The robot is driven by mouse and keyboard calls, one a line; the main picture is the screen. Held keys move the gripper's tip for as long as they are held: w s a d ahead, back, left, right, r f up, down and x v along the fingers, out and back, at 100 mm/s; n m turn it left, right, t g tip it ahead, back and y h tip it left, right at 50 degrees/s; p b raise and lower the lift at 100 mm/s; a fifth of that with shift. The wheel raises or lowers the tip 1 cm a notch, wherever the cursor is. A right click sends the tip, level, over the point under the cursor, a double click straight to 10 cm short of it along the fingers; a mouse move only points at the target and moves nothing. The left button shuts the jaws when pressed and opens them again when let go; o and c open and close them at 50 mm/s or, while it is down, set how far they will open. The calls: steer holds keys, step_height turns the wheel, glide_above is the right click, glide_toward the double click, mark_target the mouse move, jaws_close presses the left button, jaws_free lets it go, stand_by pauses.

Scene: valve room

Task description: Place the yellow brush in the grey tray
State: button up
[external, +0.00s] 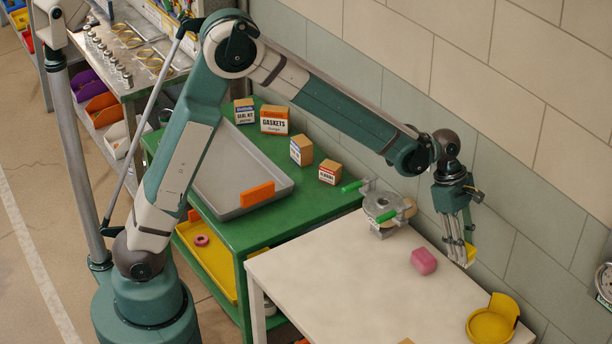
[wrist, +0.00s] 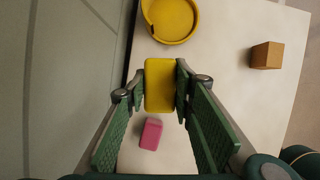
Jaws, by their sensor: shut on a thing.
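The yellow brush shows as a yellow block (wrist: 160,85) between my fingers in the wrist view. My gripper (external: 467,258) is shut on it, above the far edge of the white table near the wall. In the external view only a small part of the yellow brush (external: 471,253) shows beside the fingertips. The grey tray (external: 235,165) lies on the green cart to the left. An orange block (external: 257,195) is at its front right edge. My arm hides part of the tray's left side, and the tray is outside the wrist view.
A pink block (external: 424,261), a yellow round dish with a raised back (external: 490,326) and a brown block (wrist: 266,55) are on the white table (external: 340,275). A metal valve with green handles (external: 383,207) stands at the table's back. Several boxes, including a gaskets box (external: 274,121), line the cart's back.

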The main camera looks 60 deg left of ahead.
step_height(320, 180, up, 8)
steer(key=shift+f, duration=0.15)
steer(key=a+n+t+y, duration=0.25)
steer(key=a+n, duration=0.55)
steer(key=a, duration=4.2)
steer(key=s+a+n+y, duration=0.1)
steer(key=s+a+n, duration=0.2)
steer(key=s+a, duration=0.75)
steer(key=s+a+n+t+p, duration=0.1)
steer(key=s+a+n, duration=0.2)
steer(key=s+a, duration=0.75)
steer(key=s+a+n+y, duration=0.15)
steer(key=s+a, duration=0.35)
steer(key=a, duration=1.1)
step_height(320, 180, down, 11)
steer(key=shift+f+n, duration=0.2)
steer(key=shift+n, duration=0.25)
steer(key=shift+f+b, duration=0.75)
steer(key=shift+f, duration=2.35)
